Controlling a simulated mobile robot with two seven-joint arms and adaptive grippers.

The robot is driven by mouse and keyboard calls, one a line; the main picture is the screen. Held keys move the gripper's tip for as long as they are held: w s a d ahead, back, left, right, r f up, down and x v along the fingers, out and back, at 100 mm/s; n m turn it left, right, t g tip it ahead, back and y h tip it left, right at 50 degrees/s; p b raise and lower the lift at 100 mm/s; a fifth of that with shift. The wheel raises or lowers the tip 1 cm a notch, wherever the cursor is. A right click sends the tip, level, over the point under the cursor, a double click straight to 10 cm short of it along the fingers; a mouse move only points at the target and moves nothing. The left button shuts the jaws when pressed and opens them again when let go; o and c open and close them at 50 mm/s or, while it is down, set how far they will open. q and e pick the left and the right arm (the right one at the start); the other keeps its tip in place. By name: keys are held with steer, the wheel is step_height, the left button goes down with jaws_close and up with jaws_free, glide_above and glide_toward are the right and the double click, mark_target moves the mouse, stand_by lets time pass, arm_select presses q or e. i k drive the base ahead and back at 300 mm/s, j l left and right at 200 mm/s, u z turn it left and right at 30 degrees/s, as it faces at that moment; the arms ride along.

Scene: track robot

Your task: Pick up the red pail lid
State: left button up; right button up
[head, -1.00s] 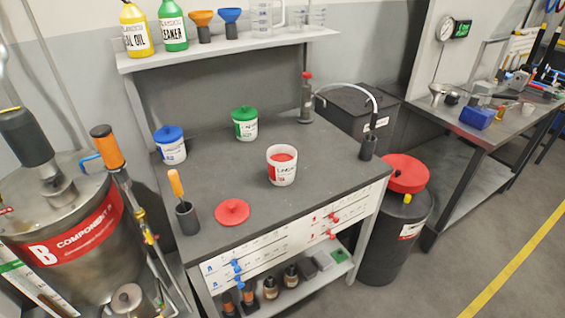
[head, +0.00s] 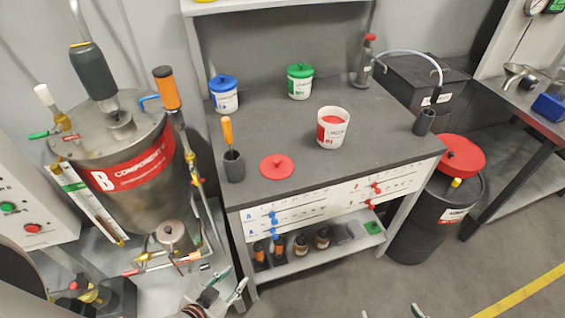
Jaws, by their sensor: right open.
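The red pail lid (head: 277,167) lies flat on the dark grey worktop near its front edge, with a small knob on top. The open white pail (head: 332,128) with a red label and red contents stands behind it to the right. My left gripper (head: 236,277) shows at the bottom, left of centre, below and in front of the bench. Its fingers look apart and empty. My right gripper (head: 391,312) shows only its two spread fingertips at the bottom edge, over the floor. Both are well away from the lid.
A grey cup with an orange-handled tool (head: 234,165) stands just left of the lid. Blue-lidded (head: 224,94) and green-lidded (head: 299,81) pails stand behind. A steel tank (head: 130,180) is left; a black drum with red lid (head: 436,215) is right. Worktop right of the lid is clear.

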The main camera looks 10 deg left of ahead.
mark_target(274, 167)
steer(key=i+l+u, duration=0.15)
steer(key=l, duration=0.2)
steer(key=i+l+u, duration=0.15)
steer(key=l, duration=0.25)
steer(key=l+u, duration=0.15)
steer(key=l, duration=0.2)
steer(key=i+l+u, duration=0.15)
steer(key=l, duration=0.25)
